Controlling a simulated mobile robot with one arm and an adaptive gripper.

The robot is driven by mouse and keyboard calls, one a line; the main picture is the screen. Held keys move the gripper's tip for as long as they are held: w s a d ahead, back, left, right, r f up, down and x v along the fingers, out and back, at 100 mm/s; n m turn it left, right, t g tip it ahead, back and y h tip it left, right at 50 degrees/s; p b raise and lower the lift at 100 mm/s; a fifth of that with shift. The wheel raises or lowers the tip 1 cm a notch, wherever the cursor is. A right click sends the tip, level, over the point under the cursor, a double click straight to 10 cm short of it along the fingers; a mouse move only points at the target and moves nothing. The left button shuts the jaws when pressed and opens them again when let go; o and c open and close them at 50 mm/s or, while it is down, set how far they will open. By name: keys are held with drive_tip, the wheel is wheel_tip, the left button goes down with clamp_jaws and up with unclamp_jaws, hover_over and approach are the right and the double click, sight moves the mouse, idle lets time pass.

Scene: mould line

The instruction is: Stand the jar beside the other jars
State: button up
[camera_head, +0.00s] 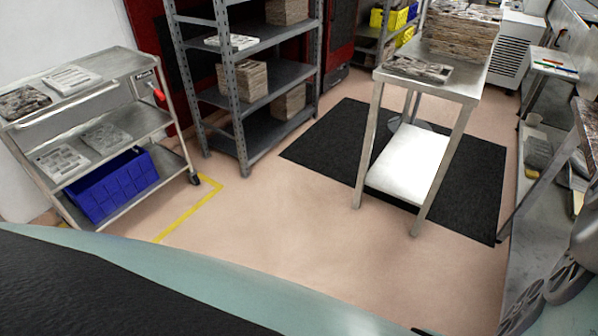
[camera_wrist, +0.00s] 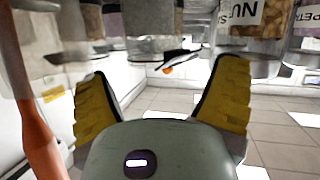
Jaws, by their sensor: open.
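Several jars show along the top of the wrist view, with their upper parts cut off. One jar with grey, grainy contents (camera_wrist: 153,45) is near the middle, above the gap between my fingers. A jar with a white label reading "NUTS" (camera_wrist: 252,30) is at the right, and a jar with a label starting "PETA" (camera_wrist: 306,22) is at the far right edge. My gripper (camera_wrist: 165,72) has two yellow-padded fingers spread wide, with nothing between them. I cannot tell which jar the task means. No jar shows in the head view.
A steel cart (camera_head: 134,115) holding a blue crate (camera_head: 112,186) stands left. Grey shelving (camera_head: 240,128) is behind it. A steel table (camera_head: 466,90) stands on a black mat (camera_head: 335,150). The floor before them is clear. A red-brown upright thing (camera_wrist: 38,130) is close at left in the wrist view.

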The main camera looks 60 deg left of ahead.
drive_tip(key=v, duration=0.8)
drive_tip(key=shift+w+a, duration=0.1)
drive_tip(key=shift+w, duration=0.05)
